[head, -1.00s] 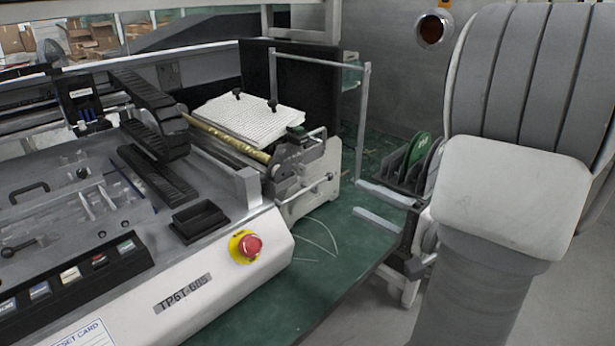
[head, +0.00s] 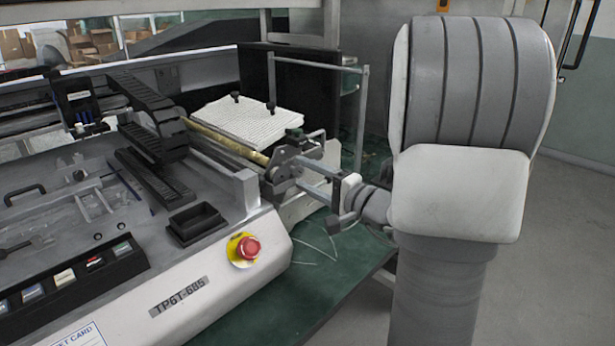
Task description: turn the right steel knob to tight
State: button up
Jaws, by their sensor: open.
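The steel rod with small knob ends, on the right end of the printing machine (head: 190,272), is mostly hidden behind my gripper in the head view; I cannot tell its angle. The dark grey bracket (head: 283,165) beside it still shows. My gripper (head: 299,171) reaches in from the right with two pale parallel fingers, one above the other. The fingers are open, and their tips are at the bracket and the hidden rod. I cannot tell whether they touch or straddle the knob.
A white ribbed plate (head: 245,120) with two black knobs lies behind the bracket. A thin metal frame (head: 362,110) stands behind my gripper. A red emergency button (head: 248,248) sits on the machine's front.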

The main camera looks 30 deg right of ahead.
grip_shut()
jog(key=shift+m, duration=2.9)
grip_release()
